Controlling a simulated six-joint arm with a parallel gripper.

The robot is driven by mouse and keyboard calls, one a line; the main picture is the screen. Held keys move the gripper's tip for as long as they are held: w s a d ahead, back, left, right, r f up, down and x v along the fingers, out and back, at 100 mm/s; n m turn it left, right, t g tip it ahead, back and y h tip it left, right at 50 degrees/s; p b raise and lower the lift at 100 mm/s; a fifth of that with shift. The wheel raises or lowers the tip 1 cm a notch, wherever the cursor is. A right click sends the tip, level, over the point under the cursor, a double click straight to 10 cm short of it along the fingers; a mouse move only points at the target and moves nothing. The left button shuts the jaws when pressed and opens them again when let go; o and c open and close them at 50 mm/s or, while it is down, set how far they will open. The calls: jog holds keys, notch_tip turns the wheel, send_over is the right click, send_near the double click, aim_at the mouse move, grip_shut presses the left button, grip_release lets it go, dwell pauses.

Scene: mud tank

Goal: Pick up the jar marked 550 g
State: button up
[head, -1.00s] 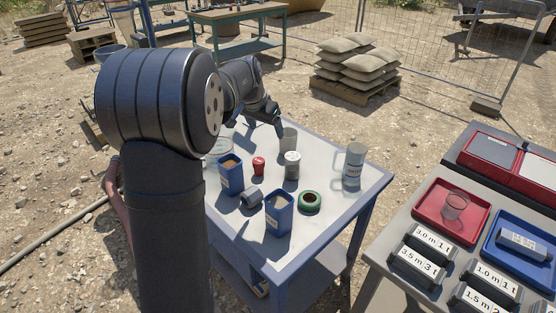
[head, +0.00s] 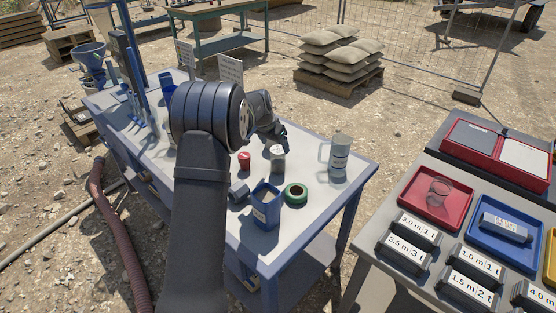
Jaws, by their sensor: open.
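No mark of 550 g can be read in this view, so I cannot tell which jar carries it. A small grey jar with a pale top (head: 277,160) stands on the blue-framed table. My gripper (head: 282,143) is open, just behind and above this jar; I cannot tell whether they touch. A labelled blue container with an open top (head: 265,207) stands nearer the front. A pale jug with a handle and a printed label (head: 338,157) stands at the right end of the table. My arm hides part of the table's middle.
A red object (head: 244,160), a grey cylinder on its side (head: 238,193) and a green ring (head: 296,194) lie close around the jar. The side bench holds a red tray (head: 407,199), a blue tray (head: 484,236) and labelled blocks.

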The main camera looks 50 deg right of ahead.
aim_at(277, 150)
jog(key=shift+x, duration=2.95)
jog(key=shift+s, duration=0.1)
jog(key=shift+c, duration=0.5)
jog(key=c, duration=1.4)
